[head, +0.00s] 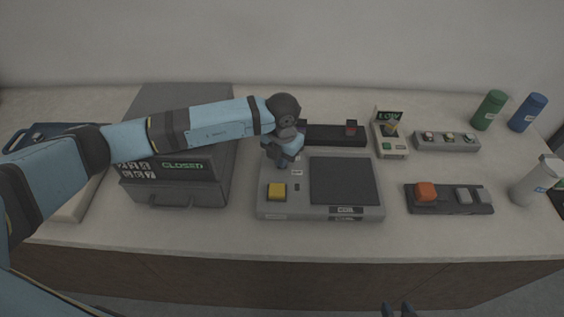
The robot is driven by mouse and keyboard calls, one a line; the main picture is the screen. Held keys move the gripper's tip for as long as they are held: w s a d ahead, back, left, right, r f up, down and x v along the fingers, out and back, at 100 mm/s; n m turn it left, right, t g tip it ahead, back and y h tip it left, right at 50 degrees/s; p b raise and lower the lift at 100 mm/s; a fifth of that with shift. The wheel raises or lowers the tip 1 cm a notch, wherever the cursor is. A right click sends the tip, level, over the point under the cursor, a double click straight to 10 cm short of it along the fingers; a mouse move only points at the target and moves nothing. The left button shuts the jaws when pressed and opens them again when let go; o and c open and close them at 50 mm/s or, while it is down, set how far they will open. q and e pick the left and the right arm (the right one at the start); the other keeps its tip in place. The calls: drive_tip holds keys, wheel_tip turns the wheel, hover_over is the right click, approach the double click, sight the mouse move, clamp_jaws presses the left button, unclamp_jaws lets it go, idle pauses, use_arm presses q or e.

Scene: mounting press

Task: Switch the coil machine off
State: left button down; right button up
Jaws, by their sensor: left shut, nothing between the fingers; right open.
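A flat grey machine (322,210) lies in the middle of the counter, with a dark square plate (343,181) and a yellow button (276,191) at its front left. Small labels are on its top and front, too small to read, so I cannot tell for certain that it is the coil machine. My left gripper (289,164) is shut and empty, pointing down over the machine's back left part, behind the yellow button. It hides what is under it, and I cannot tell whether it touches. My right gripper (398,310) shows only its fingertips at the bottom edge, open, away from the counter.
A grey box (180,192) with a "CLOSED" display stands left, partly behind my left arm. A small display unit (390,145), a grey rack (446,141), a dark tray (449,208) with an orange block, and green, blue and white bottles stand right. The front counter strip is clear.

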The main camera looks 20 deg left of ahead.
sight(284, 172)
use_arm(q)
drive_tip(key=shift+s+f+b, duration=0.1)
drive_tip(key=shift+f+b, duration=0.3)
drive_tip(key=shift+f, duration=0.2)
drive_tip(key=shift+s+d+f, duration=0.1)
drive_tip(key=shift+s+f, duration=0.05)
drive_tip(key=shift+f, duration=0.15)
drive_tip(key=shift+f+b, duration=0.15)
drive_tip(key=shift+b, duration=0.2)
drive_tip(key=shift+s+d+f+b, duration=0.15)
drive_tip(key=shift+f+b, duration=0.2)
drive_tip(key=shift+s+d+f+b, duration=0.1)
drive_tip(key=shift+f+b, duration=0.25)
drive_tip(key=shift+r, duration=0.1)
idle(0.5)
drive_tip(key=shift+w+a+r+p, duration=0.1)
drive_tip(key=shift+w+r+p, duration=0.1)
drive_tip(key=shift+r+p, duration=0.7)
drive_tip(key=shift+w+a+r+p, duration=0.15)
drive_tip(key=shift+r+p, duration=0.45)
drive_tip(key=shift+r, duration=0.55)
wheel_tip(284, 172, up, 2)
drive_tip(key=shift+r+p, duration=0.25)
drive_tip(key=shift+p, duration=0.4)
drive_tip(key=shift+w+a+r, duration=0.1)
drive_tip(key=shift+w+r, duration=0.05)
drive_tip(key=shift+r, duration=0.1)
